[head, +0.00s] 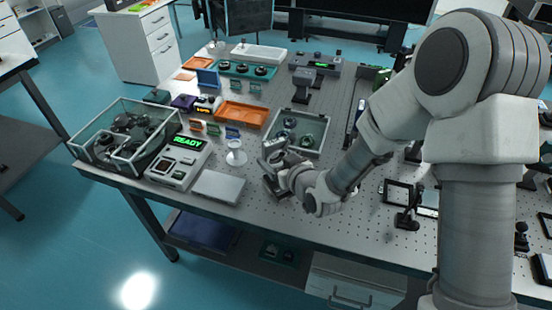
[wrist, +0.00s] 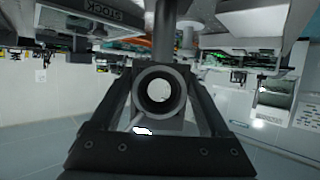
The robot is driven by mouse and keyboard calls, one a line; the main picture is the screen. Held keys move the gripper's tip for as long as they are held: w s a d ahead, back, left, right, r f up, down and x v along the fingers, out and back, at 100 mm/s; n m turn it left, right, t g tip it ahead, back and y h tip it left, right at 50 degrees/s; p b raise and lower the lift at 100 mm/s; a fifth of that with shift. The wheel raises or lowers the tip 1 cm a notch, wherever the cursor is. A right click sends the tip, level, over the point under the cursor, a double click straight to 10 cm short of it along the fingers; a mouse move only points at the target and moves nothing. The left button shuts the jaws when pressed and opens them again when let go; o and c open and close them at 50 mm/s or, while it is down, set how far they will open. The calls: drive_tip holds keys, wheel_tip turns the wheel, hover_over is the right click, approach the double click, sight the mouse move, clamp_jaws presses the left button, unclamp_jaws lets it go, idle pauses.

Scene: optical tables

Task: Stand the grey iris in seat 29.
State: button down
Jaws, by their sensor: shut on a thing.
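My gripper (wrist: 160,112) is shut on the grey iris (wrist: 143,89), a round ring with an open hole, seen nearly face on between the two dark fingers in the wrist view. A grey post (wrist: 165,38) runs from the ring to the top of that picture, which looks upside down. In the head view my gripper (head: 274,152) is over the perforated table, just left of a glass-sided tray; the iris cannot be made out clearly there. I cannot read any seat number, so I cannot tell which place is seat 29.
The glass-sided tray (head: 325,136) holds several round parts. A white round stand (head: 236,157), a flat grey plate (head: 218,187) and a box reading READY (head: 178,165) are to the left. An orange tray (head: 243,115) is behind. A dark framed piece (head: 398,192) lies right of my arm.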

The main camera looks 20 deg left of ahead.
drive_tip(key=shift+f, duration=0.1)
drive_tip(key=shift+f, duration=0.1)
unclamp_jaws()
idle(0.3)
drive_tip(key=shift+s+d+r, duration=0.15)
drive_tip(key=shift+r, duration=0.1)
drive_tip(key=p+v, duration=0.4)
drive_tip(key=v, duration=0.5)
drive_tip(key=shift+r, duration=0.25)
drive_tip(key=p, duration=0.3)
drive_tip(key=shift+s+d+r+p, duration=0.1)
drive_tip(key=shift+d+r+p, duration=0.05)
drive_tip(key=shift+d+p, duration=0.2)
